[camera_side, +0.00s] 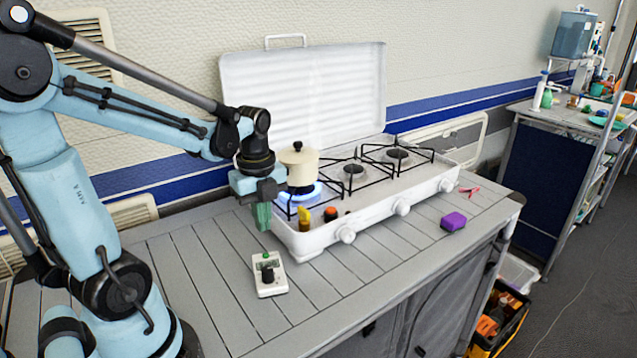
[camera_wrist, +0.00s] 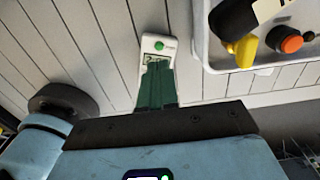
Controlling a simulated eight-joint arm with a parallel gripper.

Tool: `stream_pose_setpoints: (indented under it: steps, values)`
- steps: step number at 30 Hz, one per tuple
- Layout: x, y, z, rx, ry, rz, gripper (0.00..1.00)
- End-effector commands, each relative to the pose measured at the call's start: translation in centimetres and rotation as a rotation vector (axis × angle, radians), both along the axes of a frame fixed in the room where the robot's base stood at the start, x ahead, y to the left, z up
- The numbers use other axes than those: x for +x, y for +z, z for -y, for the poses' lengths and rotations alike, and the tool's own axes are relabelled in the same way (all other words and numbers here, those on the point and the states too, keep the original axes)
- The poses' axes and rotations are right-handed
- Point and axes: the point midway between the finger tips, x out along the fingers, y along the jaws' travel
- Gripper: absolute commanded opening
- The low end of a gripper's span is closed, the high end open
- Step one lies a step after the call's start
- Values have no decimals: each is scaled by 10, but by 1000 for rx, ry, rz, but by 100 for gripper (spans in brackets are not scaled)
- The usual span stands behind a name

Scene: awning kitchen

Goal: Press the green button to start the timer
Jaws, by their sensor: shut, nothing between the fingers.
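The timer (camera_side: 272,288) is a small white box lying on the slatted counter in front of the stove, with a display and a black knob. Its green button (camera_side: 266,255) is at the end nearer the stove. My gripper (camera_side: 263,228) has green fingers, is shut and empty, and points down above the timer's stove side. It also shows in the wrist view (camera_wrist: 157,66).
A white gas stove (camera_side: 375,205) stands close to the right of my gripper. A cream pot (camera_side: 299,171) sits over a lit blue flame.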

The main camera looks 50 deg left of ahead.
Motion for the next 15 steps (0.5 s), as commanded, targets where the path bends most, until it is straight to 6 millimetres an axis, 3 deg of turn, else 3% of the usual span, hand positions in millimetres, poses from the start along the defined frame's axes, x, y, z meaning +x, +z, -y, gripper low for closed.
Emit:
stream_pose_setpoints:
  steps: [15]
  values:
    - [0,-56,0,0,0,0,0]
